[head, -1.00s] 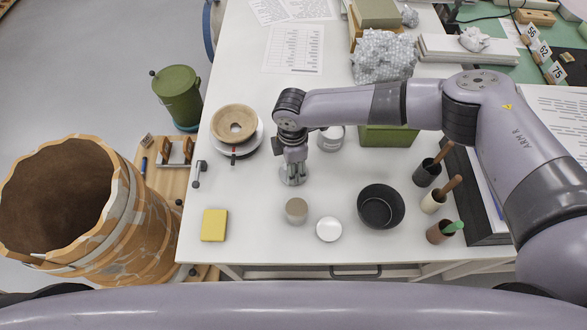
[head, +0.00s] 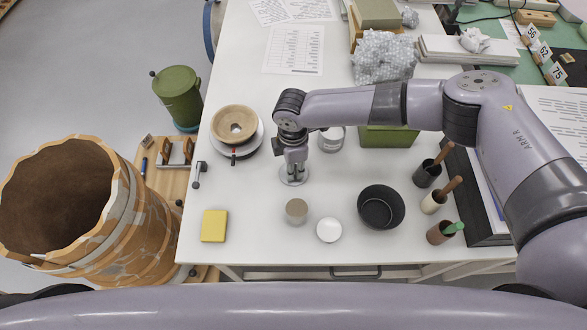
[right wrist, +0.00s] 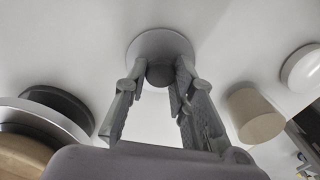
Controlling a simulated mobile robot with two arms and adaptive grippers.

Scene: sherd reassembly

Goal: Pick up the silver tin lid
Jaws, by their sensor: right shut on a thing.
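The silver tin lid (head: 284,181) is a small grey disc on the white table, below my right gripper (head: 294,178). The right wrist view shows the lid (right wrist: 148,42) with a dark knob (right wrist: 160,76) at its middle. The two fingers of my right gripper (right wrist: 160,84) point down and are shut on the knob, one on each side. The gripper hides part of the lid in the head view. I cannot tell any gap between lid and table. My left gripper is not in view.
A beige cylinder (head: 296,211), white round lid (head: 329,229) and black bowl (head: 381,207) stand nearer the front. A round tin (head: 331,138) is close to the gripper's right. A tan ring (head: 234,125) on a disc lies left, a yellow block (head: 214,225) front left.

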